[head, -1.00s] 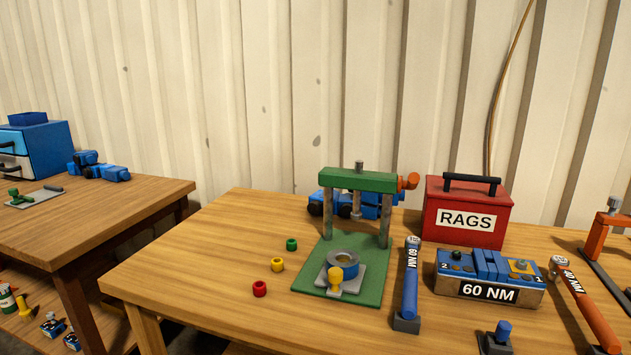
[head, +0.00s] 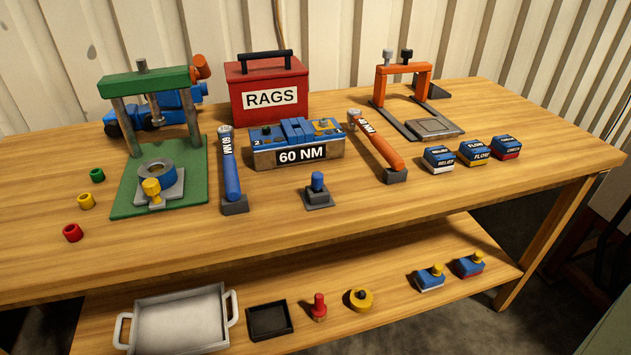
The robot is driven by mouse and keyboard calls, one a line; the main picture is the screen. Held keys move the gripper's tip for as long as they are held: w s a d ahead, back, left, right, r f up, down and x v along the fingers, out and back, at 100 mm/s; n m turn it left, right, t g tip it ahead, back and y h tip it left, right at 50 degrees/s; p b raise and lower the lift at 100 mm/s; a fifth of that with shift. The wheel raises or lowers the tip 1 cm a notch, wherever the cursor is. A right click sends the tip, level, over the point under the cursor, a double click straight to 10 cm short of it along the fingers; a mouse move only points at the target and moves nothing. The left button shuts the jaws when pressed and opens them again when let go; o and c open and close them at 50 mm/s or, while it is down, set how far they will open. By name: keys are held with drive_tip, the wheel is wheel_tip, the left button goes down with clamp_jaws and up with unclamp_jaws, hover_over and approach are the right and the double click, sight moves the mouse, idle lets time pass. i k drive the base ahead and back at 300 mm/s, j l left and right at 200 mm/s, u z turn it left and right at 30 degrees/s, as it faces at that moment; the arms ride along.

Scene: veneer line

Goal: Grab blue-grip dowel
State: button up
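A short blue peg (head: 317,182) stands upright on a dark grey square base at the middle of the bench top (head: 260,240). It is the small thing here that most looks like a blue-grip dowel. A longer blue-handled tool (head: 231,175) marked 60 NM leans up from a grey block to its left. An orange-handled tool (head: 378,148) stands in the same way to its right. My gripper is not in view.
A green press (head: 190,160) stands at the left, with red, yellow and green rings beside it. A red RAGS box (head: 268,75), a 60 NM block (head: 265,160) and an orange frame (head: 405,68) stand behind. The bench's front strip is clear. The lower shelf holds a white tray (head: 180,318).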

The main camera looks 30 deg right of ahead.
sight(317, 177)
drive_tip(key=k+l, duration=0.1)
drive_tip(key=l, duration=0.25)
drive_tip(key=k+l, duration=0.15)
drive_tip(key=l, duration=0.2)
drive_tip(key=k+l, duration=0.1)
drive_tip(key=l, duration=0.2)
drive_tip(key=k+l, duration=0.15)
drive_tip(key=l, duration=0.2)
drive_tip(key=k+l, duration=0.1)
drive_tip(key=l, duration=0.25)
drive_tip(key=u, duration=0.05)
